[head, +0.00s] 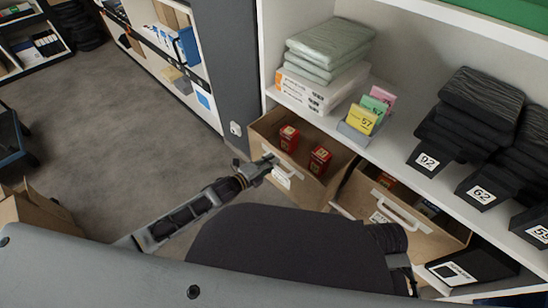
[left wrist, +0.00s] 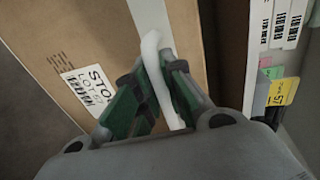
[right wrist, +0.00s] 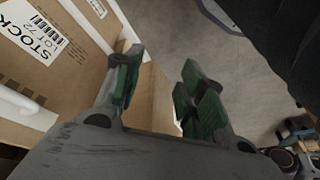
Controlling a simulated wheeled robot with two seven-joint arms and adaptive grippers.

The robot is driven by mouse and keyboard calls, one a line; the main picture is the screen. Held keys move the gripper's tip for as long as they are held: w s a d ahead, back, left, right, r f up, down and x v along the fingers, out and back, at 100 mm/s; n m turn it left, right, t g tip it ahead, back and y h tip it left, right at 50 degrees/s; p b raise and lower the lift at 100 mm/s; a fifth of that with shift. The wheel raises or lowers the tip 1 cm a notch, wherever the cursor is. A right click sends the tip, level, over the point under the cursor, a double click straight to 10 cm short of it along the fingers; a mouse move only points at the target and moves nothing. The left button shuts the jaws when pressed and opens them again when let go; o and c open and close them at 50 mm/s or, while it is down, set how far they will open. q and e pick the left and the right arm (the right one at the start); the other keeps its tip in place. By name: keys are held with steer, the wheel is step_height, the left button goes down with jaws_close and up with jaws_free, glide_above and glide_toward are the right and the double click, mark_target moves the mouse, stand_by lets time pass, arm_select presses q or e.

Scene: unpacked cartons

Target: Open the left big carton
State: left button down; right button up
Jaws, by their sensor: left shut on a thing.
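The left big carton (head: 306,187) is a brown drawer-like box under the shelf, standing out so that its open top shows red boxes (head: 320,159) inside. Its front has a white handle and a label. My left gripper (head: 266,166) is at this front, shut on the white handle (left wrist: 151,50); the labelled brown front (left wrist: 60,45) fills the left of the left wrist view. My right gripper (right wrist: 158,82) is open, with nothing held between its fingers. A brown carton with a stock label (right wrist: 32,40) and white handle is beside it; I cannot tell which carton.
A second brown carton (head: 425,238) with a white handle stands to the right, also partly out. The white shelf (head: 392,133) above holds folded green cloths (head: 325,50), small coloured packs (head: 362,119) and black numbered stacks (head: 470,115). Grey floor (head: 120,120) is free at left.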

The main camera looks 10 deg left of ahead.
arm_select(q)
steer(key=f+p+v, duration=0.2)
steer(key=p+v, duration=0.3)
steer(key=v, duration=0.6)
steer(key=shift+s+a+f+p, duration=0.25)
steer(key=shift+s+a+p, duration=0.05)
steer(key=shift+s+p, duration=0.1)
arm_select(e)
step_height(320, 180, down, 8)
steer(key=s+d+g, duration=0.1)
steer(key=shift+s+d+g+h, duration=0.2)
steer(key=shift+d+g+h, duration=0.1)
steer(key=shift+h, duration=0.1)
arm_select(q)
steer(key=c, duration=1.5)
jaws_free()
steer(key=shift+r, duration=0.1)
steer(key=shift+s+a, duration=0.1)
steer(key=shift+a, duration=0.05)
steer(key=shift+v, duration=5.8)
